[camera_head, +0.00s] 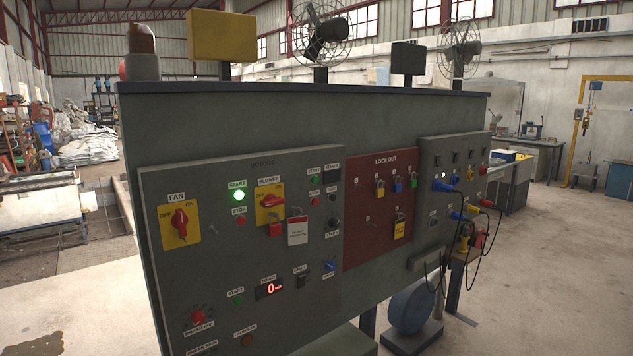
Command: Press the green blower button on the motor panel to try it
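The grey motor panel (210,266) is on the left of a large board. A red rotary switch (271,200) on a yellow plate sits under the BLOWER label. A red padlock (275,230) hangs below it, with a red and white tag (298,233) beside it. Left of the switch, a green button (238,197) under a START label glows brightly, above a red stop button (240,221). Another green button (315,180) under a START label, unlit, is right of the switch; I cannot tell which green button is the blower's. My gripper is out of view.
A FAN switch (180,222) is at the panel's upper left. A red display (269,289) reads 0. A red lock-out panel (365,225) with padlocks and a grey socket panel (455,165) with plugs and hanging cables lie to the right. Open concrete floor (560,270) is at right.

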